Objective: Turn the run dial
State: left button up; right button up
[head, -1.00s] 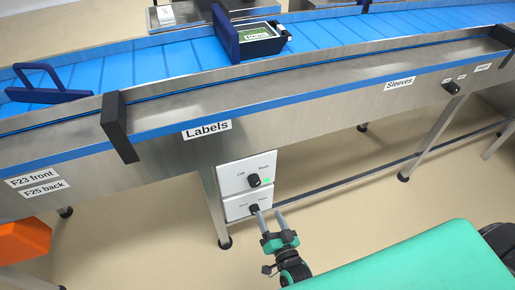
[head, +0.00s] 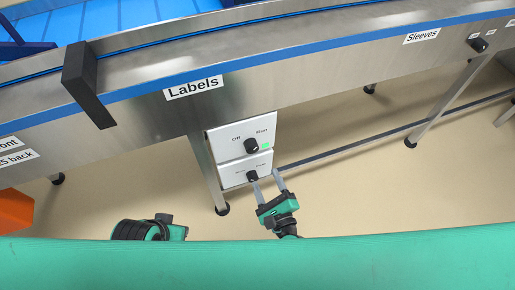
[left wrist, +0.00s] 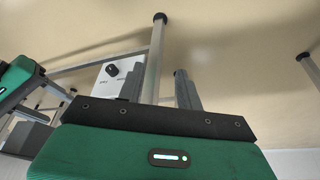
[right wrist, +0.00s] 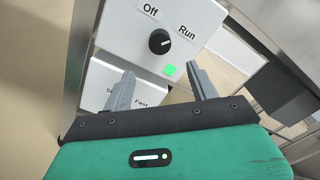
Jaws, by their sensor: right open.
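The run dial (head: 251,146) is a black knob under Off and Run labels on a white panel below the conveyor. My left gripper (left wrist: 159,74) is open and empty, away from the panel.
A second black dial (head: 252,176) sits on the lower panel, close to my right fingertips. A steel leg (head: 208,175) stands left of the panels. The conveyor frame (head: 300,75) overhangs them. An orange part (head: 14,211) is at far left.

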aim_at(254, 150)
jog(key=x, duration=1.2)
jog(key=c, duration=1)
